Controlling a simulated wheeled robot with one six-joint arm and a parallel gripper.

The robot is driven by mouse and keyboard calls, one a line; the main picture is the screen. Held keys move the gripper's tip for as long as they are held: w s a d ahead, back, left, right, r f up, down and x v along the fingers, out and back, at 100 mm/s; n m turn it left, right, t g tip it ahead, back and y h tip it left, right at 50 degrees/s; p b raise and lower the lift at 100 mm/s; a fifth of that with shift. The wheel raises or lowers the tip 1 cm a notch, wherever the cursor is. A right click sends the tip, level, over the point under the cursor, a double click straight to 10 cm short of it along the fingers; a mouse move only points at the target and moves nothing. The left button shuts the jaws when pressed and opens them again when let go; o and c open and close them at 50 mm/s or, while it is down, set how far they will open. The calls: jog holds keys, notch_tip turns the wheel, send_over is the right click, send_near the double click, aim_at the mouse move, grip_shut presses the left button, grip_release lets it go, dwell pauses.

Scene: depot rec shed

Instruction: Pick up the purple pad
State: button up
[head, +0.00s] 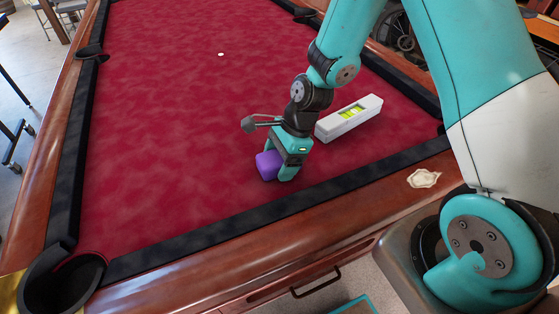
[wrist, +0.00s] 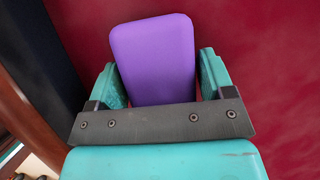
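The purple pad (head: 267,165) is a small rounded block on the red cloth of the pool table, near its front cushion. My gripper (head: 279,164) points down over it, with a teal finger on either side. In the wrist view the pad (wrist: 153,57) lies between the two fingers of my gripper (wrist: 163,80). The fingers stand apart, with a narrow gap between the pad and the right finger. The left finger is very near the pad's edge; I cannot tell whether they touch. The pad's underside is hidden.
A white spirit level (head: 349,118) with a yellow-green vial lies on the cloth to the right of my gripper. The pool table (head: 160,120) has raised dark cushions and wooden rails. A small white ball (head: 221,54) lies farther back. The cloth to the left is clear.

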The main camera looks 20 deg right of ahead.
aim_at(279, 156)
jog(key=c, duration=0.7)
jog(key=shift+o, duration=0.2)
jog(key=shift+r, duration=0.1)
notch_tip(279, 156, up, 20)
jog(key=p, duration=0.1)
jog(key=shift+r+p, duration=0.15)
jog(key=shift+p, duration=0.25)
